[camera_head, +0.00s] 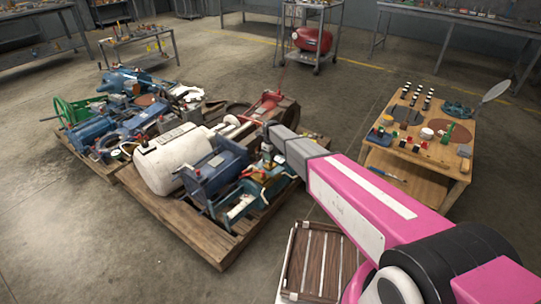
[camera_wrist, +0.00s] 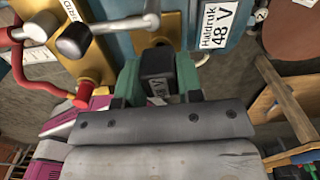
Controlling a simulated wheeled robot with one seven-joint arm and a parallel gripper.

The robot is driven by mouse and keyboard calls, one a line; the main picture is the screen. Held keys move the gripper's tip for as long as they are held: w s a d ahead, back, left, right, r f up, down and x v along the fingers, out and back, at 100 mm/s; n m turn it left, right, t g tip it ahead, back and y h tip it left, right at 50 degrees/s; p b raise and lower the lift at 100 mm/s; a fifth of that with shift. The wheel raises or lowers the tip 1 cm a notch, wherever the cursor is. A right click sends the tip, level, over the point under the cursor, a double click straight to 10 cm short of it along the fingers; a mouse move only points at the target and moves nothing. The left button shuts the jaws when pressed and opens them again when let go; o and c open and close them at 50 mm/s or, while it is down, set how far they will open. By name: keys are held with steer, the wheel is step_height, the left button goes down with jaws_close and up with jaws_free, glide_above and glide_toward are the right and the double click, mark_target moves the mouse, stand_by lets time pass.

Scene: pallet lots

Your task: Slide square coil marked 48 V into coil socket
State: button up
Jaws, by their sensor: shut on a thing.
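In the wrist view my gripper (camera_wrist: 158,78) has its green jaws shut on a dark, square block, the coil (camera_wrist: 156,62). A pale label on the coil's near face ends in "V"; the rest of it is too small to read. Just beyond the coil is a valve assembly with brass-coloured blocks (camera_wrist: 90,62) and grey cylindrical ends. A white label (camera_wrist: 214,26) on a blue body beside it reads "Haldruk 48 V". I cannot make out the coil socket. In the head view my gripper (camera_head: 264,164) is low over the machine pallet's right side, and the coil is too small to tell.
The wooden pallet (camera_head: 190,238) carries a white tank (camera_head: 172,158), a blue machine (camera_head: 218,170) and red parts. A wooden table (camera_head: 436,176) with several small parts stands to the right. A slatted crate (camera_head: 291,262) is in front. Bare floor lies between the pallet and table.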

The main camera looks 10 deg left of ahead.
steer(key=shift+f, duration=0.9)
steer(key=o, duration=1)
step_height(320, 180, up, 11)
steer(key=shift+f, duration=0.15)
